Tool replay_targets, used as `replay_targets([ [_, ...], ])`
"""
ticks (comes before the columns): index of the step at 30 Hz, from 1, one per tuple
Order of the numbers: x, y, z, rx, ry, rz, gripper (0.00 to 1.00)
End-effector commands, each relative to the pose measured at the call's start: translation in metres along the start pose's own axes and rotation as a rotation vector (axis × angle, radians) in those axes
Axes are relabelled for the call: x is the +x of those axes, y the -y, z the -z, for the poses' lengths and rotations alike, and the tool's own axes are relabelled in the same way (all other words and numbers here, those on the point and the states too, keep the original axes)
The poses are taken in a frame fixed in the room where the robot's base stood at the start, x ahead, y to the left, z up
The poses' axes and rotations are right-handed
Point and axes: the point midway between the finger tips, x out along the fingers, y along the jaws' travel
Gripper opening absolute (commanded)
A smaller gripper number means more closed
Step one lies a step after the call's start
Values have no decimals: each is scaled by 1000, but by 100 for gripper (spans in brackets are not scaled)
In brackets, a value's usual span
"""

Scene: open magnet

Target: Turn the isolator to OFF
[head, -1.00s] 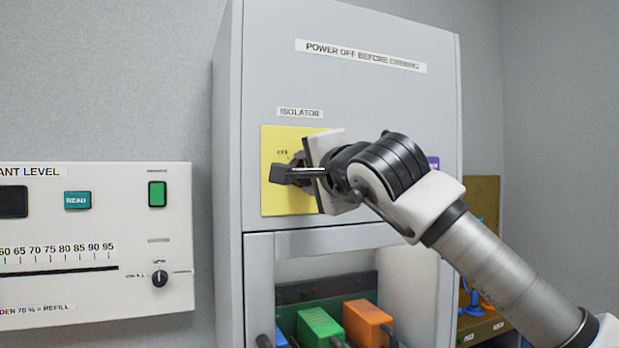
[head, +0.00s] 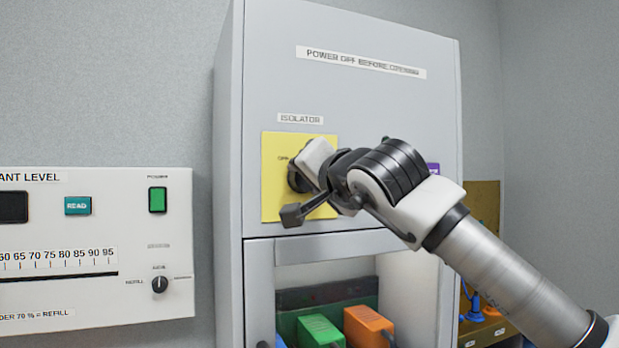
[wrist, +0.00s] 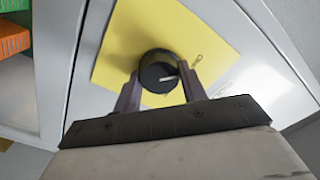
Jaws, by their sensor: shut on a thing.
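The isolator is a round dark knob (wrist: 158,70) on a yellow plate (head: 273,200) on the grey cabinet's front. My gripper (wrist: 160,88) is shut on the knob, one finger on each side of it. In the wrist view a pale mark on the knob faces right, roughly towards a small label on the plate (wrist: 205,45). In the head view my gripper (head: 304,180) is tilted over the plate and hides most of the knob. A small OFF label (head: 283,158) shows at the plate's upper left. The exact pointer setting is hard to tell.
The cabinet (head: 262,80) carries an ISOLATOR label and a power-off warning label. Below is an open bay with a green block (head: 320,330) and an orange block (head: 368,326). A white level panel (head: 100,250) with buttons and a small dial is at the left.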

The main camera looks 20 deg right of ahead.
Motion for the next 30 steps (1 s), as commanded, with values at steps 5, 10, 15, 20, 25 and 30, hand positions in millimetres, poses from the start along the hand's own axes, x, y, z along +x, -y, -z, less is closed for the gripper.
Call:
replay_targets([
  [5,0,0,-1,-8,1,-2,19],
  [10,0,0,-1,-8,1,-2,19],
  [15,0,0,-1,-6,1,-2,60],
  [20,0,0,0,-5,0,-1,63],
  [25,-1,-1,0,-5,0,-1,63],
  [30,-19,-3,-1,-3,-2,-2,63],
])
